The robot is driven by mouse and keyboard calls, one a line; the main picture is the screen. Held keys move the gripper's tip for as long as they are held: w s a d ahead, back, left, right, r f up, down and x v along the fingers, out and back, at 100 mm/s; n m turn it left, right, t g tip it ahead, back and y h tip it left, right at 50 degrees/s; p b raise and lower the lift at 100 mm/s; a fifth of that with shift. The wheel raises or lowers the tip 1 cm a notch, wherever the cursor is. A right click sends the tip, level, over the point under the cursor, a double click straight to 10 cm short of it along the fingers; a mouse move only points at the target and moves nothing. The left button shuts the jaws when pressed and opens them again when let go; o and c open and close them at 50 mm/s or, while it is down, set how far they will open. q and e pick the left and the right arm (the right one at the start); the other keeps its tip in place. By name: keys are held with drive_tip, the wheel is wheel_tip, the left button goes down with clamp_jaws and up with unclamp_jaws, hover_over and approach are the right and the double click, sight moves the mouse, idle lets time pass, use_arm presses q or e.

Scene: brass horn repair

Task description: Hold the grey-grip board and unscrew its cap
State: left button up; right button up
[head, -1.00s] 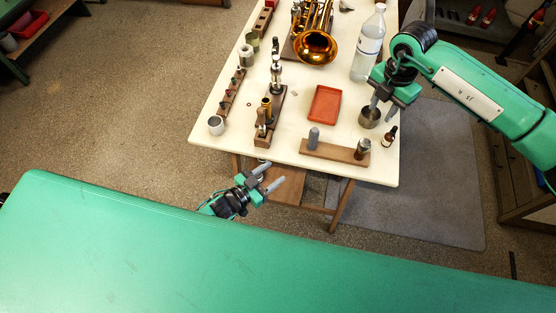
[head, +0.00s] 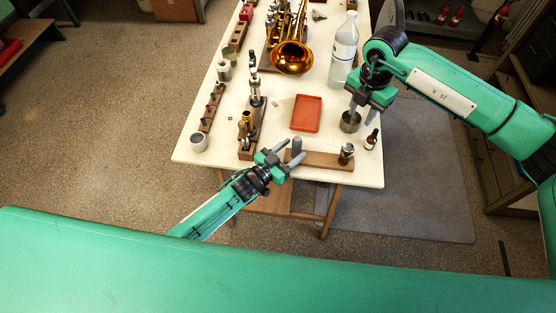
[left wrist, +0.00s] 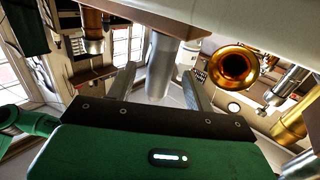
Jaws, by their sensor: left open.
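The wooden board (head: 322,160) lies along the near edge of the white table, with an upright grey grip (head: 296,146) at its left end and a metallic cap (head: 347,149) on its right end. My left gripper (head: 290,151) is open at the grey grip, with its fingers on either side. In the left wrist view the grey grip (left wrist: 160,70) stands between the open fingers; whether they touch it I cannot tell. My right gripper (head: 362,110) has its fingers apart, above and beside a small metal cup, up and right of the cap.
A dark dropper bottle (head: 371,139) stands right of the cap. A red tray (head: 306,114), a clear bottle (head: 344,50) and a brass horn (head: 292,58) are behind. A wooden rack (head: 246,148) with brass parts stands left of the grip. A metal cup (head: 350,122) is under the right gripper.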

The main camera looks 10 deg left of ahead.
use_arm(q)
drive_tip(key=shift+x, duration=1.35)
drive_tip(key=shift+c, duration=0.4)
clamp_jaws()
use_arm(e)
drive_tip(key=o, duration=0.5)
drive_tip(key=m+y, duration=0.5)
drive_tip(key=m, duration=0.6)
approach(350, 147)
drive_tip(key=shift+h, duration=0.3)
drive_tip(key=x, duration=0.9)
drive_tip(key=shift+a, duration=0.35)
